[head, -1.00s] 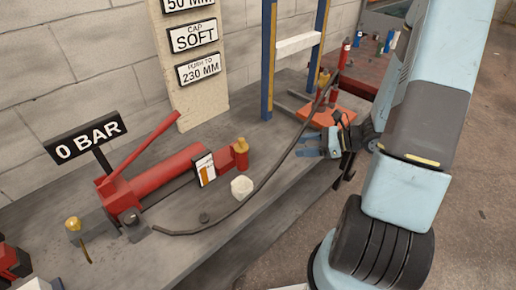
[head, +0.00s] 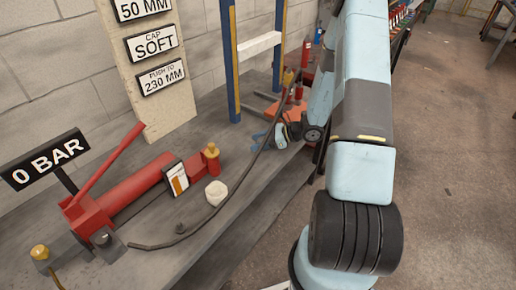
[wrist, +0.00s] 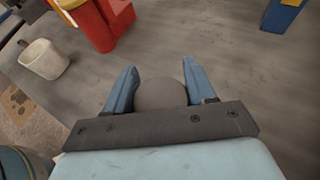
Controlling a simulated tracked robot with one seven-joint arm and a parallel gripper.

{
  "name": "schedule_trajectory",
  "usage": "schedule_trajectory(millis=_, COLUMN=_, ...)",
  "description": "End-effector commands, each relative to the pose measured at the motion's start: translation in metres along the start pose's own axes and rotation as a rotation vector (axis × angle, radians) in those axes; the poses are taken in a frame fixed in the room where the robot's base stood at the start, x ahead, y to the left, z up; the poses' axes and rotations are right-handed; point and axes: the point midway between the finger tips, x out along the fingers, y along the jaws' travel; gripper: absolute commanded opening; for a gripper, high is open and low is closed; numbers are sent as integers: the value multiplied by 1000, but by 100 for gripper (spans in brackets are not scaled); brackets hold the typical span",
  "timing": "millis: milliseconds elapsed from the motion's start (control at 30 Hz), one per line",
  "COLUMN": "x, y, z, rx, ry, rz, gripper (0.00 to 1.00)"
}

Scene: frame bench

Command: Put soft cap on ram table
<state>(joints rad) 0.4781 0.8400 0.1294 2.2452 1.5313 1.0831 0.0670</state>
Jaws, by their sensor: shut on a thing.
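My gripper (wrist: 160,92) is shut on a round grey cap (wrist: 160,93), seen between its two blue fingers in the wrist view. I take this to be the soft cap. In the head view my gripper (head: 266,138) is over the bench, beside the black hose and in front of the blue frame; the cap cannot be made out there. An orange plate (head: 273,112) with red cylinders (head: 299,92) lies behind the gripper, partly hidden by my arm. I cannot tell which part is the ram table.
A red hand pump (head: 150,185) with a raised lever lies on the bench (head: 205,245). The hose (head: 236,183) crosses the bench. A gauge sign (head: 45,160) reads 0 BAR.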

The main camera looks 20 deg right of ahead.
Motion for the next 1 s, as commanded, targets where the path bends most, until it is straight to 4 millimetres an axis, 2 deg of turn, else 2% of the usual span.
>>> schedule_trajectory(millis=167, x=6, y=-6, z=-6, rx=0, ry=0, rz=1, gripper=15)
schedule_trajectory(millis=400, x=16, y=-5, z=-31, rx=1, ry=0, rz=0, gripper=15)
schedule_trajectory(millis=767, x=17, y=-5, z=-34, rx=0, ry=0, rz=-1, gripper=15)
schedule_trajectory(millis=800, x=17, y=-5, z=-35, rx=0, ry=0, rz=-1, gripper=56)
schedule_trajectory(millis=1000, x=17, y=-5, z=-35, rx=0, ry=0, rz=-1, gripper=75)
